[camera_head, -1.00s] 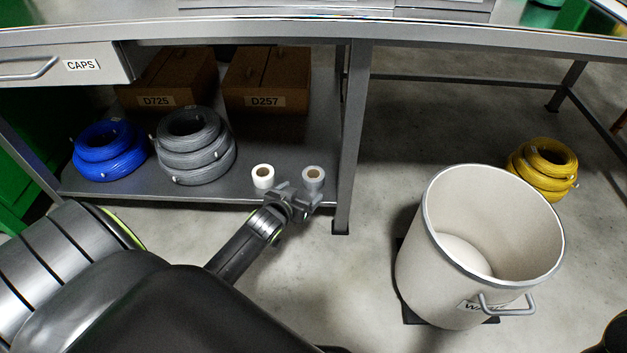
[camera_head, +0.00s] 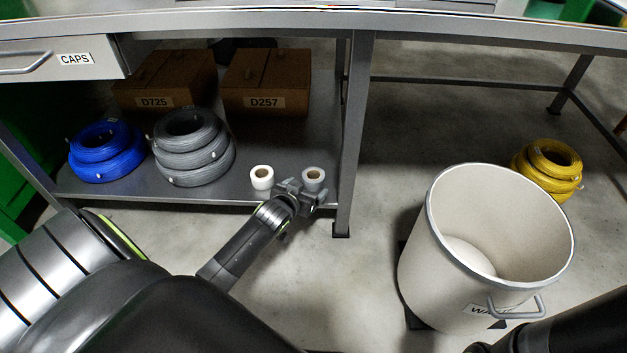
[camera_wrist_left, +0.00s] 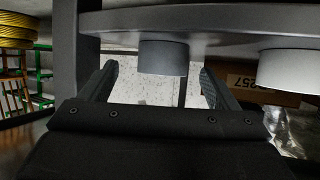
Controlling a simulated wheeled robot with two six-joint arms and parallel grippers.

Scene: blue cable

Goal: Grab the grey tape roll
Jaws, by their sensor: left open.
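The grey tape roll (camera_head: 313,177) stands near the front right corner of the lower shelf, beside the table leg. My left gripper (camera_head: 303,190) is open at the shelf's front edge, close to this roll. In the left wrist view, which looks upside down, the grey roll (camera_wrist_left: 163,58) shows between my two open fingers (camera_wrist_left: 160,82). I cannot tell whether a finger touches it. A white tape roll (camera_head: 262,177) stands to its left and shows in the wrist view (camera_wrist_left: 292,62). My right gripper is out of view.
The lower shelf (camera_head: 245,155) also holds a blue coil (camera_head: 105,152), a grey coil (camera_head: 190,147) and two boxes (camera_head: 265,80). The table leg (camera_head: 350,150) rises just right of the grey roll. A waste bin (camera_head: 440,250) and a yellow coil (camera_head: 550,170) are on the floor.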

